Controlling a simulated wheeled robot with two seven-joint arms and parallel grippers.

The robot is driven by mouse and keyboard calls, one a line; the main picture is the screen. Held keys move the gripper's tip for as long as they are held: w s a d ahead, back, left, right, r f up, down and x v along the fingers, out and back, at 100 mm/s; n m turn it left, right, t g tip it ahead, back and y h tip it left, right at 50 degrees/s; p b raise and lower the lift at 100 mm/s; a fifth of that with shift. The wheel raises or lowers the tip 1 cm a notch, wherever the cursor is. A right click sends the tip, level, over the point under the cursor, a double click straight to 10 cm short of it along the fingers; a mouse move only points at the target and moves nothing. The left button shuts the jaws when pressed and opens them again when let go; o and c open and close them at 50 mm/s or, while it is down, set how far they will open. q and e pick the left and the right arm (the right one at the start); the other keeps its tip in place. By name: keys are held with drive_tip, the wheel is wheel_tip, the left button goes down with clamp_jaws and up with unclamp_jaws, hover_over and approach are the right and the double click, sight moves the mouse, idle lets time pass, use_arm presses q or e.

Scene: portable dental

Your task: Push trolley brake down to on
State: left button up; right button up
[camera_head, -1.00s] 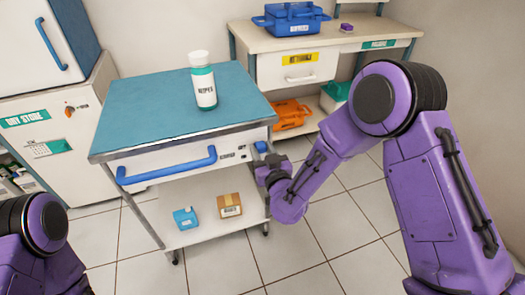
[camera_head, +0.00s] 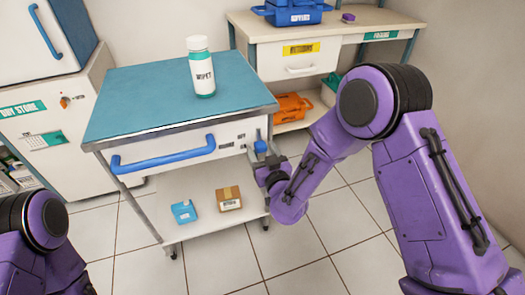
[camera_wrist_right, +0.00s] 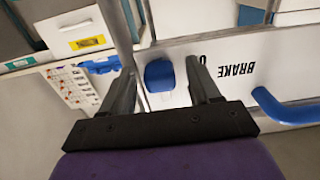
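The trolley (camera_head: 152,103) has a teal top and a white front panel with a blue bar handle (camera_head: 163,158). The blue brake lever (camera_head: 261,146) is at the right end of that panel. In the right wrist view the brake lever (camera_wrist_right: 160,75) shows between my fingers, left of the word BRAKE. My left gripper is out of view; only arm links show at lower left.
A bench (camera_head: 330,32) stands behind, a white cabinet (camera_head: 45,125) at left. The tiled floor at front is clear.

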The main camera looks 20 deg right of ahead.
drive_tip(key=shift+s+r, duration=0.1)
drive_tip(key=s, duration=1)
drive_tip(key=shift+s+d, duration=0.2)
drive_tip(key=s+d+f+m+g+h, duration=0.1)
drive_tip(key=s+d+f+m+g, duration=0.2)
drive_tip(key=f, duration=0.4)
drive_tip(key=s+d+f+m+g+h, duration=0.1)
drive_tip(key=s+d+f+g, duration=0.25)
drive_tip(key=f, duration=0.35)
drive_tip(key=s+d+f+m+g+h, duration=0.1)
drive_tip(key=s+d+f+g, duration=0.2)
drive_tip(key=s, duration=0.4)
drive_tip(key=s+d+f+m+g, duration=0.1)
drive_tip(key=s+f+g, duration=0.2)
drive_tip(key=s+f, duration=0.25)
drive_tip(key=s+d+f+m+g+h, duration=0.1)
drive_tip(key=s+d+f+g, duration=0.25)
drive_tip(key=s, duration=0.45)
wheel_tip(320, 180, up, 18)
drive_tip(key=a+t+p, duration=0.1)
drive_tip(key=p, duration=1.7)
drive_tip(key=shift+w+r, duration=0.15)
drive_tip(key=shift+w, duration=0.25)
